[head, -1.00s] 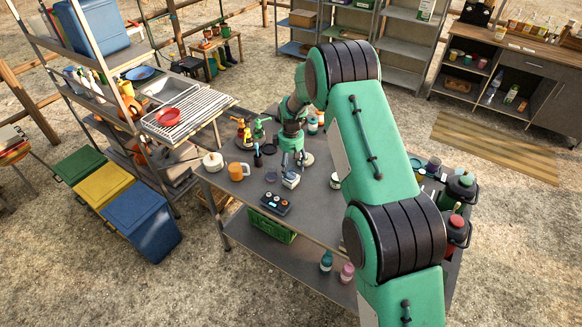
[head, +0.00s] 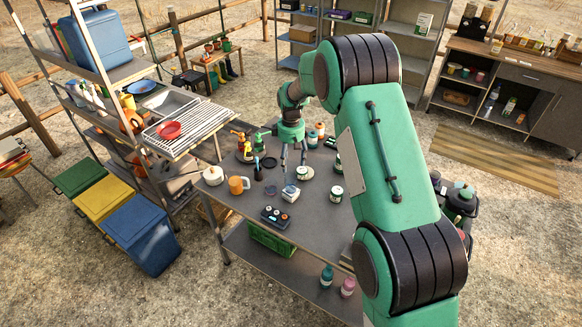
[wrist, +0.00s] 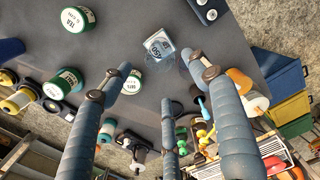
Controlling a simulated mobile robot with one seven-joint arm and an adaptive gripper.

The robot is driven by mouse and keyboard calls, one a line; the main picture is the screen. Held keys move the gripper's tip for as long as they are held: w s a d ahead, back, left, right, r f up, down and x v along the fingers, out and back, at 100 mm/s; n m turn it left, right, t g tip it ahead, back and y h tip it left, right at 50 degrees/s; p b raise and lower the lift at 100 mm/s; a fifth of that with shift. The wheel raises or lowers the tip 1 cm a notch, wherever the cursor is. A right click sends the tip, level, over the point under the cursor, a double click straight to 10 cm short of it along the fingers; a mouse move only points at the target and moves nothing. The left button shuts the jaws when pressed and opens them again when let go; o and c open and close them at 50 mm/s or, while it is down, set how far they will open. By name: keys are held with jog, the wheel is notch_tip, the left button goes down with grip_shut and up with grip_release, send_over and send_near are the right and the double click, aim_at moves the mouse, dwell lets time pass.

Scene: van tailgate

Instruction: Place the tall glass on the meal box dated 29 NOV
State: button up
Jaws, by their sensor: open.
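A small pale box (head: 290,194) with a blue-grey top stands on the grey table. In the wrist view the box (wrist: 158,44) has a white label with large dark print, but the full date is not readable. I cannot make out the glass in the head view. My gripper (head: 293,168) points down above the table, just behind the box. Its fingers (wrist: 162,78) are spread apart with nothing between them.
A black tray with round items (head: 277,217) is in front of the box. An orange mug (head: 238,185) and a white pot (head: 213,175) stand left, bottles behind.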

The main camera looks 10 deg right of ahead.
jog(key=shift+r, duration=0.3)
jog(key=shift+r, duration=0.1)
dwell(0.5)
jog(key=s+r+m+t, duration=0.1)
jog(key=s+r+m, duration=0.1)
jog(key=s+r, duration=1.05)
jog(key=s+r+m+t, duration=0.2)
jog(key=s+r, duration=0.7)
jog(key=r, duration=0.6)
jog(key=s+r+m+t, duration=0.1)
jog(key=s+r+m, duration=0.1)
jog(key=s, duration=1.3)
jog(key=s+d+r+m+t, duration=0.1)
jog(key=s+r+m, duration=0.1)
jog(key=s, duration=1.3)
jog(key=shift+s+d+r+m+t, duration=0.2)
jog(key=shift+s+m+t, duration=0.1)
jog(key=shift+m, duration=0.2)
